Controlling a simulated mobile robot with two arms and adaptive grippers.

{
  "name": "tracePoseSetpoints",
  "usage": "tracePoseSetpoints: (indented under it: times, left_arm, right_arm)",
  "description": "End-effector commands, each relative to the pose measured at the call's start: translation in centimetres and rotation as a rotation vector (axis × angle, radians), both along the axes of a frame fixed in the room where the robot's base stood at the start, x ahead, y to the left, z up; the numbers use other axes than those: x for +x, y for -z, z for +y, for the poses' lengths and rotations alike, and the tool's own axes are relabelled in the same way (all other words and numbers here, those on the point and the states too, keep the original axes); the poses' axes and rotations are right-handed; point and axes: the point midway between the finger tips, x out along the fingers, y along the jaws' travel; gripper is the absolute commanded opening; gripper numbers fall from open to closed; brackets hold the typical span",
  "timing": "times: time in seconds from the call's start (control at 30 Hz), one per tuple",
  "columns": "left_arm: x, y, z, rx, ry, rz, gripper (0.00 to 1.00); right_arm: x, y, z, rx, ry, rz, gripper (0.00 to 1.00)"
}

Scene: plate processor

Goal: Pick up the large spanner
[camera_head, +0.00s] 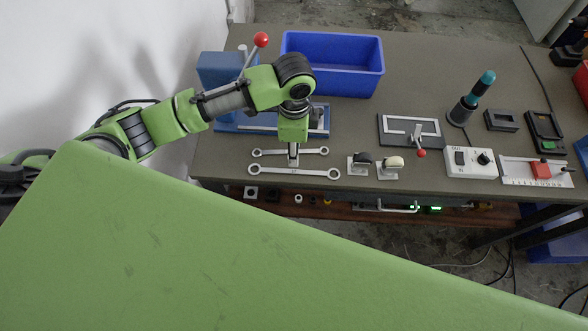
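The large spanner (315,172) lies flat near the front edge of the workbench, roughly parallel to it, with a ring at each end. A smaller spanner (315,151) lies just behind it. My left gripper (293,162) points straight down over the middle of the two spanners and hides part of the smaller one. Its tips appear close to the large spanner's shaft; I cannot tell whether they touch it. The fingers look narrow and are too small to tell open or shut. My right gripper is not in view.
A blue bin (332,84) stands at the back of the workbench (385,105). A blue device with a red-knobbed lever (261,40) is behind my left arm. Two small levers (389,167) stand right of the spanners. A control box (472,163) is further right.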

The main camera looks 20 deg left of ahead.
Motion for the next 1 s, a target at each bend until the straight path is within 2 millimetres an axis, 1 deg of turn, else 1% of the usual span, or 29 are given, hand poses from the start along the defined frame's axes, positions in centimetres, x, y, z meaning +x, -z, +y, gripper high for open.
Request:
tracePoseSetpoints:
  times: [0.03, 0.1, 0.2, 0.43, 0.6, 0.7, 0.8, 1.0]
  left_arm:
    - [-0.2, 1.0, 0.0, 0.001, -0.001, 0.005, 0.30]
    - [-0.1, 2.2, -0.1, 0.000, -0.001, 0.002, 0.30]
    - [-0.1, 3.5, -0.1, -0.001, -0.001, 0.002, 0.30]
    - [0.0, 4.9, -0.3, -0.001, -0.001, 0.001, 0.30]
    - [-0.1, 7.3, -0.7, 0.000, -0.001, 0.002, 0.30]
    - [0.0, 8.6, -0.7, -0.001, -0.001, -0.001, 0.30]
    - [0.0, 9.3, -0.7, 0.000, 0.000, -0.002, 0.30]
    - [0.0, 9.4, -0.7, -0.001, 0.001, -0.003, 0.30]
  right_arm:
    - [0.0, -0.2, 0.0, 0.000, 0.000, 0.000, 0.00]
    - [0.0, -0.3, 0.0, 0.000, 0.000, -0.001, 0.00]
    - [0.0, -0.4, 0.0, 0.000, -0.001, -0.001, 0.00]
    - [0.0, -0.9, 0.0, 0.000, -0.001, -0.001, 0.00]
    - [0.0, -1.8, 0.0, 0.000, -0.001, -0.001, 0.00]
    - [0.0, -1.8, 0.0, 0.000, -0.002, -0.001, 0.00]
    - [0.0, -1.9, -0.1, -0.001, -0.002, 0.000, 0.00]
    - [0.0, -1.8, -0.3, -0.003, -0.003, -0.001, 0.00]
